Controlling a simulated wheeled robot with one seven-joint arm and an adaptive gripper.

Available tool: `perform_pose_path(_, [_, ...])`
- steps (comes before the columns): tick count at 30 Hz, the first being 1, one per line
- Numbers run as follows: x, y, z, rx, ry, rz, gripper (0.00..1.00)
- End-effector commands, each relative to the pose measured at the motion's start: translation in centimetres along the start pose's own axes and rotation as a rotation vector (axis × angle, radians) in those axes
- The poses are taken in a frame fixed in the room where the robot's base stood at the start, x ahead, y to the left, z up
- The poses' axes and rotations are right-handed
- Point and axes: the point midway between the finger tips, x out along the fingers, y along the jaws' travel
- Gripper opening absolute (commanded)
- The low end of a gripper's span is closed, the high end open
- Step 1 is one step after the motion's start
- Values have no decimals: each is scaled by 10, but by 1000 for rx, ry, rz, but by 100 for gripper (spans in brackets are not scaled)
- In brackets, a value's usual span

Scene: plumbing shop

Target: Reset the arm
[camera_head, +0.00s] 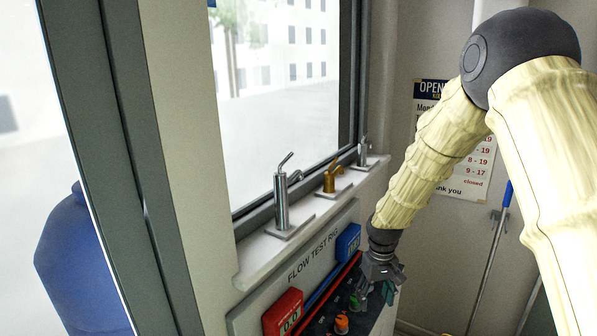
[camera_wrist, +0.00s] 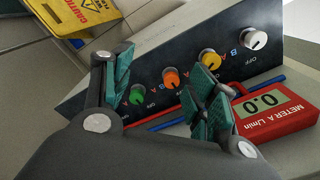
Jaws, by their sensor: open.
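My arm reaches down from the upper right in the head view, with my gripper (camera_head: 376,290) at its end in front of the flow test rig (camera_head: 313,262). In the wrist view my gripper (camera_wrist: 165,95) has its two green-padded fingers spread apart with nothing between them. Beyond the fingers is the rig's dark panel with a green knob (camera_wrist: 137,96), an orange knob (camera_wrist: 171,77), a yellow knob (camera_wrist: 209,58) and a white knob (camera_wrist: 255,40). I cannot tell whether a finger touches the panel.
A red meter (camera_wrist: 268,108) reading 0.0 sits on the rig, with a blue meter (camera_head: 348,243) farther along. Several taps stand on the window sill (camera_head: 262,254). A yellow caution sign (camera_wrist: 78,14) lies beyond the panel. A blue-handled pole (camera_head: 507,194) leans at the right.

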Motion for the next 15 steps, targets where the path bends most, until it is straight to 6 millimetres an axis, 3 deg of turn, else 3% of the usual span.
perform_pose_path(8, [74, -15, 32, 16, -2, -4, 58])
perform_pose_path(11, [111, -17, 51, 25, -3, -14, 58])
perform_pose_path(15, [179, -22, 89, 42, -4, -31, 58])
